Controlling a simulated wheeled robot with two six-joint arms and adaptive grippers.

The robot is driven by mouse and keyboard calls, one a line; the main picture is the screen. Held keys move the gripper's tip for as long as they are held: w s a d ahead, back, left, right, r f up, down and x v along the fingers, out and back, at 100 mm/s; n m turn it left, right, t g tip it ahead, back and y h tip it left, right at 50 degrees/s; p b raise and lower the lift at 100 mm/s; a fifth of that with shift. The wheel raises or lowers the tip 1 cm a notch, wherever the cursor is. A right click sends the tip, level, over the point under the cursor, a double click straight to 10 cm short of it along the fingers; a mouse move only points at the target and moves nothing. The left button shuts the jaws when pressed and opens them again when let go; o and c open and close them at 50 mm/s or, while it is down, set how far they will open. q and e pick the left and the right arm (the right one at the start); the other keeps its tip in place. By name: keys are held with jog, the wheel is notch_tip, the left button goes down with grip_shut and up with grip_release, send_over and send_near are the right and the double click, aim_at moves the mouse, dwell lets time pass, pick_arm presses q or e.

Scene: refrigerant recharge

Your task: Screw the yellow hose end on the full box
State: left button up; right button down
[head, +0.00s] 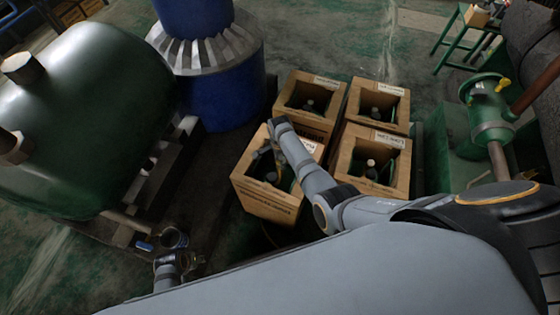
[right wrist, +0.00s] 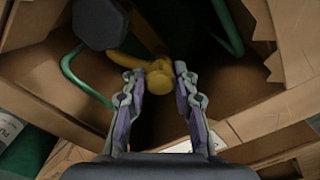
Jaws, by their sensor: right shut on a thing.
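The yellow hose end (right wrist: 160,78) shows in the right wrist view between the fingertips of my right gripper (right wrist: 157,90), which is shut on it. A yellow length runs from it up and left, close beside a dark round knob (right wrist: 100,22). Whether it is seated on a fitting I cannot tell. In the head view, my right gripper (head: 265,156) reaches down into the open front-left cardboard box (head: 262,203), over the dark bottle inside. My left gripper (head: 180,262) is low at the left of the head view, near a small blue-handled valve (head: 145,246); its fingers are unclear.
Three more open boxes stand close by: back left (head: 306,122), back right (head: 378,118) and front right (head: 398,186). The box labels are too small to read. A green tank (head: 85,120) stands left, a blue column (head: 215,95) behind, green pipework (head: 490,115) right.

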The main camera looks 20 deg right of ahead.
jog(key=shift+p, duration=0.5)
dwell(0.8)
jog(key=shift+f+b, duration=0.85)
jog(key=shift+f, duration=0.2)
dwell(0.6)
jog(key=shift+r, duration=0.1)
